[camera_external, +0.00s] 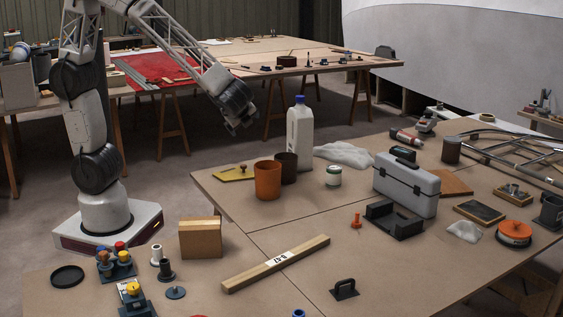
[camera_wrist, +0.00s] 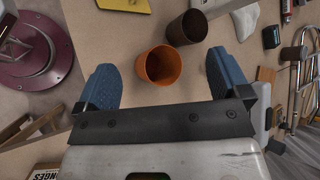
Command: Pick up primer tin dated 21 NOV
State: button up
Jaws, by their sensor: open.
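No date reading 21 NOV is legible in either view, so I cannot tell for sure which tin bears it. A small white tin with a green band (camera_external: 333,176) stands upright on the near table, right of an orange cup (camera_external: 267,180) and a dark brown cup (camera_external: 287,168). A dark grey tin (camera_external: 451,150) stands farther right. My gripper (camera_external: 236,127) is raised, left of the white bottle and apart from everything. In the wrist view my open, empty gripper (camera_wrist: 158,60) shows blue fingers on either side of the orange cup (camera_wrist: 160,65), which lies beyond them.
A tall white bottle (camera_external: 299,136) stands behind the cups. A grey toolbox (camera_external: 406,184), a black tray (camera_external: 394,219), a wooden bar (camera_external: 275,264) and a cardboard box (camera_external: 200,238) occupy the table (camera_external: 330,240). Bare tabletop lies between the orange cup and the bar.

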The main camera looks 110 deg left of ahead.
jog(key=w+a+f+m+t+y, duration=0.1)
jog(key=w+a+f+m+y, duration=0.2)
jog(key=w+a+f, duration=0.35)
jog(key=w+a+f+m+t+y, duration=0.1)
jog(key=w+a+f+m+y, duration=0.25)
jog(key=w, duration=0.55)
jog(key=m+t+y, duration=0.1)
jog(key=m+t, duration=0.4)
jog(key=m, duration=0.3)
send_near(334, 167)
jog(key=shift+w+a+f, duration=0.2)
jog(key=shift+a, duration=0.35)
jog(key=shift+w+a+f, duration=0.15)
jog(key=shift+a+f, duration=0.05)
jog(key=shift+a, duration=0.3)
jog(key=shift+a+n, duration=0.1)
jog(key=shift+n, duration=0.15)
jog(key=shift+x, duration=1.25)
jog(key=shift+w, duration=0.1)
jog(key=shift+x, duration=2.55)
jog(key=shift+r, duration=0.15)
jog(key=shift+c, duration=0.2)
